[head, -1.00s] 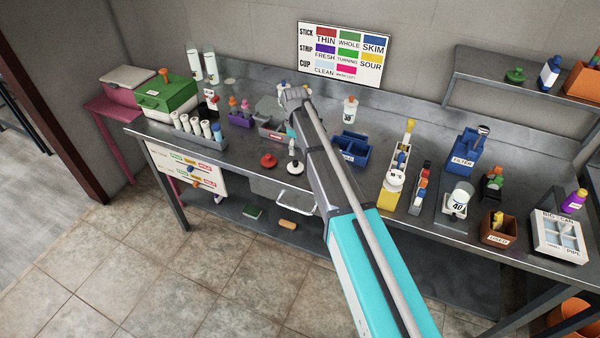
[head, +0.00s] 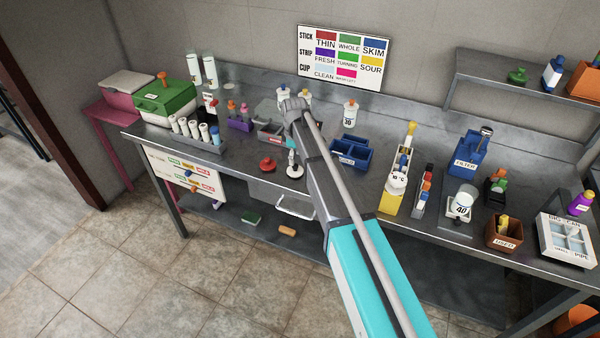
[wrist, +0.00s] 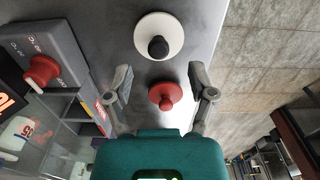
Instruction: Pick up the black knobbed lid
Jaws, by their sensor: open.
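The black knobbed lid is a white disc with a black knob (wrist: 158,30). It lies flat on the steel bench, at the top middle of the wrist view.
A grey box with a red knob (wrist: 42,72) is left of the fingers in the wrist view. A blue bin (head: 350,153) stands right of my arm. A rack of white bottles (head: 197,133) is to the left. The bench's front edge lies close to both lids.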

